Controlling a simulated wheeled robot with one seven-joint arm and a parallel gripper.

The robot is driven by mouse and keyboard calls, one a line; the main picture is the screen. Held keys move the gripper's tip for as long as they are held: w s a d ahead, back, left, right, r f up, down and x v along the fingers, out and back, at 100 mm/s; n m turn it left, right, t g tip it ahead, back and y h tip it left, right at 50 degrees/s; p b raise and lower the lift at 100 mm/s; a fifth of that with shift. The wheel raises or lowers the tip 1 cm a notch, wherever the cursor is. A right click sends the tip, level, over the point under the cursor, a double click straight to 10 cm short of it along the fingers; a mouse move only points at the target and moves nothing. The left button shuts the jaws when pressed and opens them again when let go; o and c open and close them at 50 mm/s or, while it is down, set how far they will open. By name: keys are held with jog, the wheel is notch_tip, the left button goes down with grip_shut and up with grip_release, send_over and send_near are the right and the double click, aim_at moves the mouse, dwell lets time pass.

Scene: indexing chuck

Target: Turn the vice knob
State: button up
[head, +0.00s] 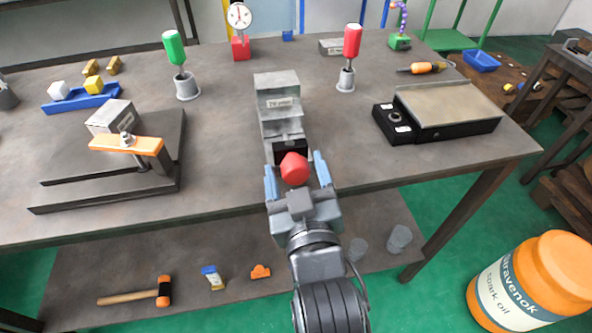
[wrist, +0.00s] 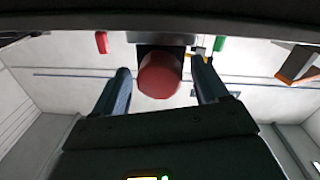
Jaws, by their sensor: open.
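The red vice knob (head: 294,168) sits at the front end of the grey vice (head: 279,100) on the table. In the wrist view the knob (wrist: 160,76) shows as a red round cap in front of a dark block. My gripper (head: 296,172) is open, with one blue-grey finger on each side of the knob. In the wrist view my gripper's fingers (wrist: 160,85) stand left and right of the knob, with gaps showing on both sides. Whether either finger touches the knob farther along cannot be told.
A green-handled tool (head: 174,52) and a red-handled tool (head: 351,45) stand in holders behind the vice. The table beside the vice is clear.

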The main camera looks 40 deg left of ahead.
jog(key=shift+c, duration=0.3)
jog(key=c, duration=1)
jog(key=shift+o, duration=0.2)
jog(key=shift+m, duration=2.2)
jog(key=o, duration=1)
jog(key=shift+v, duration=3.95)
jog(key=shift+w+r, duration=0.1)
